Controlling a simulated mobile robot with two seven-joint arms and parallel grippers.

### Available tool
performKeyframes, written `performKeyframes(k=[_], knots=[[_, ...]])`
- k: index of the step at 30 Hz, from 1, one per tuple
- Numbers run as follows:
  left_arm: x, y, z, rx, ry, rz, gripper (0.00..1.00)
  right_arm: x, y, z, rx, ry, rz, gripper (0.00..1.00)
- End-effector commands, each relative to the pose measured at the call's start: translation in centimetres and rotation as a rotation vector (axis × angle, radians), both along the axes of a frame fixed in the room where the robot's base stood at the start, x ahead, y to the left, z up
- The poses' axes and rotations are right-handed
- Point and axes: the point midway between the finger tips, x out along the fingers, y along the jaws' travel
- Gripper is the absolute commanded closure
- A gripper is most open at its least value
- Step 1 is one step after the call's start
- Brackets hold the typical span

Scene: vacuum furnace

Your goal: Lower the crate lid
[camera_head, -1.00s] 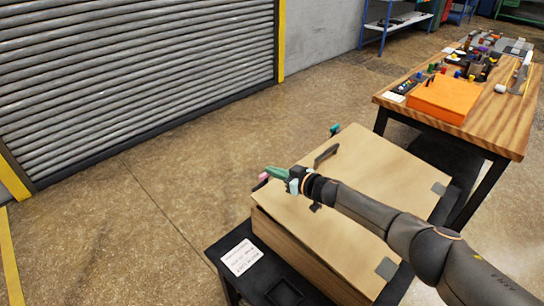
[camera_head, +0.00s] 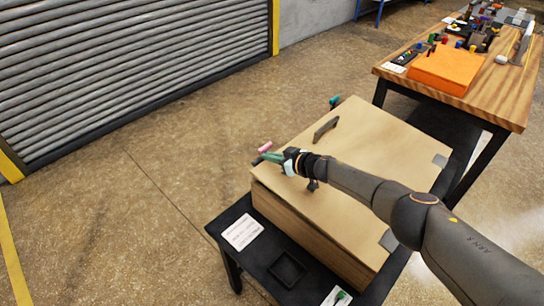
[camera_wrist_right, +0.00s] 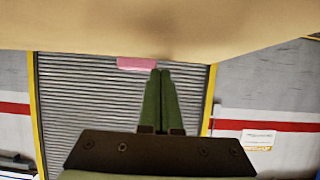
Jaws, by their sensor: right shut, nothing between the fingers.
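The crate (camera_head: 310,234) is a tan wooden box on a low black table. Its flat tan lid (camera_head: 370,145) lies over the top, with grey hinge plates along the right edge and a dark bar handle (camera_head: 326,129) near the far left edge. I see no clear gap under the lid from here. My right gripper (camera_head: 266,158) has green fingers, shut and empty, by the lid's left edge. The fingers (camera_wrist_right: 160,98) are together in the right wrist view, where a tan surface fills the top. Whether they touch the lid cannot be told. My left gripper is out of view.
A pink piece (camera_head: 265,147) and a teal piece (camera_head: 335,102) show at the lid's far left side. The black table (camera_head: 252,262) holds a white label and a dark tray (camera_head: 286,269). A wooden workbench (camera_head: 505,105) stands at right. The floor at left is clear.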

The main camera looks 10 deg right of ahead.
Motion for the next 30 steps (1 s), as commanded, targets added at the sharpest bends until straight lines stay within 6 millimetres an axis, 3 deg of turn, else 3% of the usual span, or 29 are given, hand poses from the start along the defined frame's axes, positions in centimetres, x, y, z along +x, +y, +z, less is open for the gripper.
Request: performKeyframes(k=[8,16,30], knots=[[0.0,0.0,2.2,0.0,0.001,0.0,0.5,-1.1,-1.1,1.1,0.001,0.003,-0.001,1.0],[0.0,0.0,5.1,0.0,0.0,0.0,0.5,-3.7,-3.2,2.6,0.0,0.002,-0.002,1.0],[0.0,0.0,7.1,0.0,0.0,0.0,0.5,-7.9,-6.9,4.7,0.0,0.001,-0.001,1.0]])
